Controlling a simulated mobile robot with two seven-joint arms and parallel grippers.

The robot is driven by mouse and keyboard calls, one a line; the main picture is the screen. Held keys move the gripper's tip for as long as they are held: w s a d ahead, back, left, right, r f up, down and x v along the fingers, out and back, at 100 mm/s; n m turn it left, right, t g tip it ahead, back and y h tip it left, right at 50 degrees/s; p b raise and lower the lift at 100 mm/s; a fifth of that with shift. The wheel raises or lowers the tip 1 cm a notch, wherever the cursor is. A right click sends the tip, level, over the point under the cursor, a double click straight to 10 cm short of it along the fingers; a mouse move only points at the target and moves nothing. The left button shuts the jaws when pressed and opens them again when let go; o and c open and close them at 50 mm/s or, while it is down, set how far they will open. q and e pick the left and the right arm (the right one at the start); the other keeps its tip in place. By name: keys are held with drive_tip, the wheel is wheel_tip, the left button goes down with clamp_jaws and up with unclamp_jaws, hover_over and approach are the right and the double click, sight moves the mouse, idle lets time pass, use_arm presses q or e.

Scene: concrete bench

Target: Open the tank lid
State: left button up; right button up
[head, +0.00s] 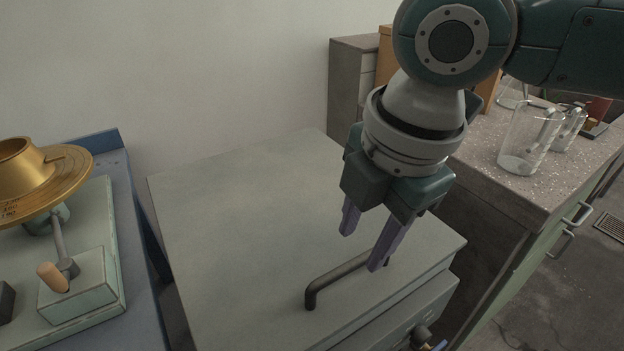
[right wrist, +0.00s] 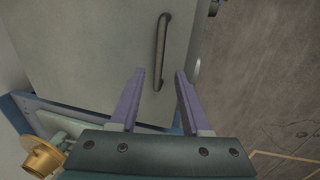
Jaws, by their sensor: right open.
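The tank lid (head: 240,220) is a flat grey-green panel, lying shut on the tank. A dark bar handle (head: 335,280) is fixed near its front right edge. In the right wrist view the handle (right wrist: 162,52) stands ahead, roughly in line with the gap between the fingers. My right gripper (head: 362,245) is open and empty, its two purple fingers pointing down above the handle. In the head view one finger overlaps the handle's far end; I cannot tell whether they touch. The right wrist view shows the fingers (right wrist: 158,80) apart with nothing between them. My left gripper is not in view.
A speckled bench (head: 490,170) with a glass beaker (head: 527,140) stands close on the right. On the left, a blue bench (head: 140,270) carries a brass dial (head: 62,185) and a lever box (head: 85,290). A valve (head: 421,336) protrudes from the tank's front.

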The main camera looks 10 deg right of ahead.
sight(351, 264)
drive_tip(key=shift+w+a+f+b, duration=0.1)
drive_tip(key=shift+w+f+b, duration=0.15)
drive_tip(key=shift+f, duration=0.9)
drive_tip(key=shift+w+a+f+b, duration=0.1)
drive_tip(key=shift+w+f+b, duration=0.1)
drive_tip(key=shift+f, duration=0.95)
drive_tip(key=shift+c, duration=0.4)
clamp_jaws()
